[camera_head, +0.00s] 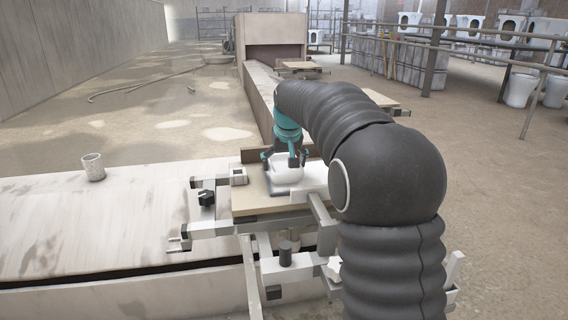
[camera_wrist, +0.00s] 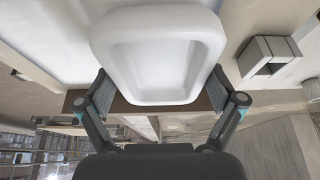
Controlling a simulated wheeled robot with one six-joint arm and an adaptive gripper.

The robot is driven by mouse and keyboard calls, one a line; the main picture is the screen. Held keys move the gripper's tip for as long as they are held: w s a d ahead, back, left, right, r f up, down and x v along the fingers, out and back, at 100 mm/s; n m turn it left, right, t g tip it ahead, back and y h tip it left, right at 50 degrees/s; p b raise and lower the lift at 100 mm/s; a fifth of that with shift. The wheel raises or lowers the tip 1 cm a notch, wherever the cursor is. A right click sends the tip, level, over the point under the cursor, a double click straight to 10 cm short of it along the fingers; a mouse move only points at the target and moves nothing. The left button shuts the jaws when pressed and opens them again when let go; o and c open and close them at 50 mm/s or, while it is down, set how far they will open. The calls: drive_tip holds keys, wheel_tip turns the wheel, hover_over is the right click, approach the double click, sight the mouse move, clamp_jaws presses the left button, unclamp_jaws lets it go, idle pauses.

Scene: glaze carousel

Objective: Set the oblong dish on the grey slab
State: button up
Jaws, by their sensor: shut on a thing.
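The oblong dish (camera_head: 286,172) is white with a sunken middle. In the wrist view the dish (camera_wrist: 158,50) fills the space between the two fingers of my gripper (camera_wrist: 160,93), which is shut on its sides. In the head view my gripper (camera_head: 285,158) is over the beige board (camera_head: 262,205) with the dish. A grey slab (camera_head: 278,190) shows partly at the lower edge of the dish on this board. The dish and my gripper hide the rest. I cannot tell whether the dish touches the slab.
A white flat piece (camera_head: 315,178) lies right of the dish. A small square-holed grey block (camera_head: 239,176) is at the board's left edge. A grey cup (camera_head: 93,167) stands on the pale bench at left. Metal bars and a black knob (camera_head: 206,198) surround the board.

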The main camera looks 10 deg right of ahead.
drive_tip(key=shift+f+b, duration=0.3)
drive_tip(key=shift+f, duration=0.15)
idle(0.5)
drive_tip(key=o, duration=1.1)
drive_tip(key=shift+o, duration=0.2)
